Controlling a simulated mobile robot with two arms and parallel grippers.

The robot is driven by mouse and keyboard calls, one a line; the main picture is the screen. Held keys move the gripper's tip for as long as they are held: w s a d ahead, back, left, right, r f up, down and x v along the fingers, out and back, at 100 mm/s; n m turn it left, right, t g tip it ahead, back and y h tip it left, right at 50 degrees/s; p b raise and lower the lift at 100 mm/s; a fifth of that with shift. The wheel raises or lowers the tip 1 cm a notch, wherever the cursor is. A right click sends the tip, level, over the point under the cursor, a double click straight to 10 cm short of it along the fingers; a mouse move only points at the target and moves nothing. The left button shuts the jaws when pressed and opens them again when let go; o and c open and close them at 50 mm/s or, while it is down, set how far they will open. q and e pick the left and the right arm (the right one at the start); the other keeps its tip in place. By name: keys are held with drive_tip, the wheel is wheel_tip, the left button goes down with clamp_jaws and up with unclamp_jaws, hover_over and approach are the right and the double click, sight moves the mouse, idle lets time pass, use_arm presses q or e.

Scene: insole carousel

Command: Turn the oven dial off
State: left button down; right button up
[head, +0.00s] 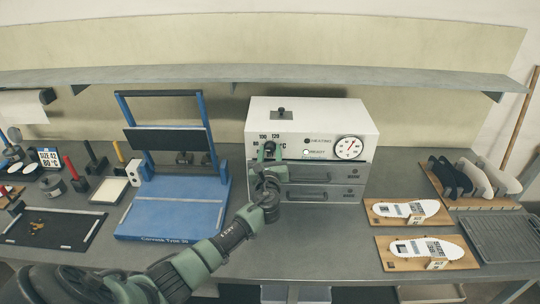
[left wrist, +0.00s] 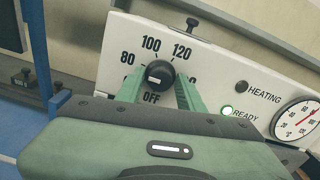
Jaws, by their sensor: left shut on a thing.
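The white oven (head: 312,118) stands at the back of the bench, with its dial behind my left gripper (head: 268,150) in the head view. In the left wrist view the black dial (left wrist: 160,73) sits among the marks 80, 100, 120 and OFF. A short white mark shows on the dial's lower left; its exact setting is hard to tell. The green fingers of my left gripper are shut on the dial, one on each side. My right gripper is out of view.
A blue press (head: 172,205) stands left of the oven. Two insoles on wooden boards (head: 427,252) lie at the right, before a rack (head: 470,180) of insoles. A round gauge (head: 348,148) is on the oven's right. Bare bench lies in front of the oven.

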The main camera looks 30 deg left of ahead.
use_arm(q)
drive_tip(key=n+b, duration=0.2)
drive_tip(key=n, duration=0.1)
drive_tip(key=n+b, duration=0.1)
drive_tip(key=shift+f+n, duration=0.25)
drive_tip(key=shift+n, duration=0.05)
drive_tip(key=n+b, duration=0.3)
drive_tip(key=n, duration=0.1)
drive_tip(key=n+b, duration=0.3)
drive_tip(key=n, duration=0.2)
drive_tip(key=shift+r+n, duration=0.1)
drive_tip(key=shift+n, duration=0.3)
drive_tip(key=shift+r+n+b, duration=0.1)
drive_tip(key=shift+n+b, duration=0.85)
drive_tip(key=shift+n, duration=0.85)
drive_tip(key=shift+d, duration=0.1)
drive_tip(key=c, duration=1.1)
unclamp_jaws()
drive_tip(key=shift+r, duration=0.1)
